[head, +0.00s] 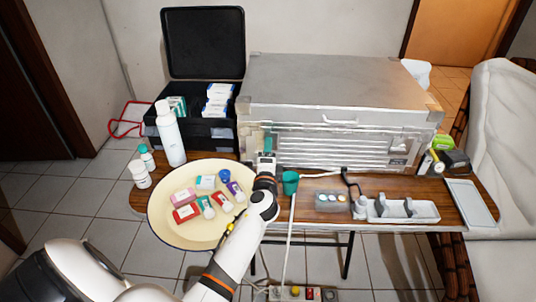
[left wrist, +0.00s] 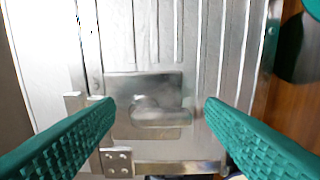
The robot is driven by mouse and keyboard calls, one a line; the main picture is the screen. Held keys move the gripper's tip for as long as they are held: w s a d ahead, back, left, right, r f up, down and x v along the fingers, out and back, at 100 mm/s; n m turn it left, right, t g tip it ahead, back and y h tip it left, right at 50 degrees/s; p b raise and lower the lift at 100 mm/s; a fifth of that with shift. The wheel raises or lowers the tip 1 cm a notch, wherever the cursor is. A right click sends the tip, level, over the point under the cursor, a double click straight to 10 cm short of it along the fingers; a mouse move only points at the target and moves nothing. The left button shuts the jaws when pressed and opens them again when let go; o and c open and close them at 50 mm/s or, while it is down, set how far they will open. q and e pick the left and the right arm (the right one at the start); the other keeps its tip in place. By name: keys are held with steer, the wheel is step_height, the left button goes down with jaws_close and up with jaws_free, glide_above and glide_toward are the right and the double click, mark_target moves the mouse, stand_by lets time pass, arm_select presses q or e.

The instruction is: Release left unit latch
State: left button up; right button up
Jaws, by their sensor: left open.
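The silver metal unit (head: 335,95) stands at the back of the wooden table, its ribbed front facing me. The left unit latch (left wrist: 150,88), a square metal plate with a rounded raised part, shows in the left wrist view on the ribbed panel. My left gripper (left wrist: 159,105) is open, its green textured fingers on either side of the latch; whether they touch the panel I cannot tell. In the head view my left gripper (head: 267,146) is at the unit's left front end and hides that latch. My right gripper is not in view.
A cream round tray (head: 165,225) with several small bottles and boxes stands left of my arm. A green cup (head: 290,183) is close right of the gripper. A white bottle (head: 170,135) and an open black case (head: 205,45) are at the back left.

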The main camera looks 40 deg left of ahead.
arm_select(q)
steer(key=b+v, duration=0.1)
steer(key=v, duration=1.1)
steer(key=shift+s, duration=0.1)
